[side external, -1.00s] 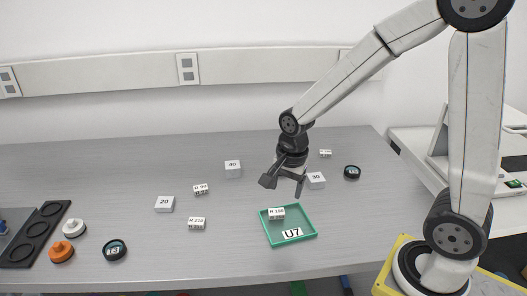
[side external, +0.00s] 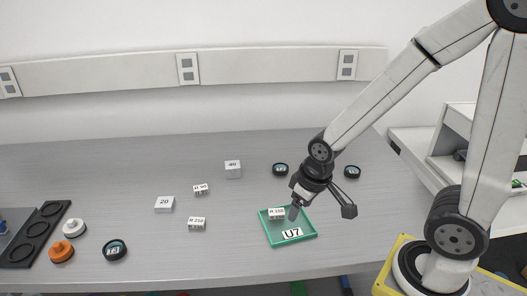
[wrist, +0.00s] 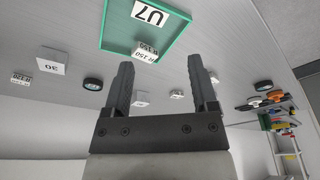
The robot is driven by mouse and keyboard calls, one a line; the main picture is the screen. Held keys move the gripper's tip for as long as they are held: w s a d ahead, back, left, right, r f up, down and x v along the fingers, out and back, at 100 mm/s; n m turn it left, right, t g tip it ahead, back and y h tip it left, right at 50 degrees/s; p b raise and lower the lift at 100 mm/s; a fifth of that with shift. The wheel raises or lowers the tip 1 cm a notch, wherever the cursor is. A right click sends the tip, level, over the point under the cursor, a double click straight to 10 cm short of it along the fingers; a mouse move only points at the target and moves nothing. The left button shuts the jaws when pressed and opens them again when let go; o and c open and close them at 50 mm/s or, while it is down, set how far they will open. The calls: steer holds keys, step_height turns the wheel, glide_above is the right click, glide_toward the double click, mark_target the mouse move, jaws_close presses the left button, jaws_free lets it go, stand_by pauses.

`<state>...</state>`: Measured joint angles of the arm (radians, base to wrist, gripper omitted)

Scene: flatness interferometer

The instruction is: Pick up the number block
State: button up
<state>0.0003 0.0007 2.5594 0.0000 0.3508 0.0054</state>
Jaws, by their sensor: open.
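My gripper (side external: 321,206) is open and empty, tilted above the right part of the green tray labelled U7 (side external: 314,236). One finger overlaps the tray in the side view. A small white block marked R 150 (side external: 276,213) lies in the tray's back left part. In the wrist view, this block (wrist: 146,51) shows beyond the fingers (wrist: 164,76), apart from them. White number blocks 20 (side external: 164,205) and 40 (side external: 233,170) stand on the bench to the left. Block 30 (wrist: 53,62) shows in the wrist view and is hidden behind my gripper in the side view.
Small marked blocks (side external: 197,224) (side external: 201,189) and black-rimmed discs (side external: 280,169) (side external: 352,172) (side external: 115,250) lie around. An orange-knobbed piece (side external: 61,251), a white-knobbed piece (side external: 74,228) and a black holder (side external: 37,235) are at far left.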

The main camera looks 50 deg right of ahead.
steer(key=o, duration=0.3)
steer(key=shift+o, duration=0.2)
steer(key=m+g, duration=0.3)
steer(key=m, duration=0.8)
glide_above(197, 221)
steer(key=f, duration=0.2)
steer(key=shift+w+a+f, duration=0.1)
steer(key=shift+w+f, duration=0.25)
steer(key=shift+f, duration=0.05)
steer(key=shift+s+f, duration=0.15)
steer(key=shift+f, duration=1.8)
steer(key=shift+s+f, duration=0.1)
steer(key=shift+f, duration=1.85)
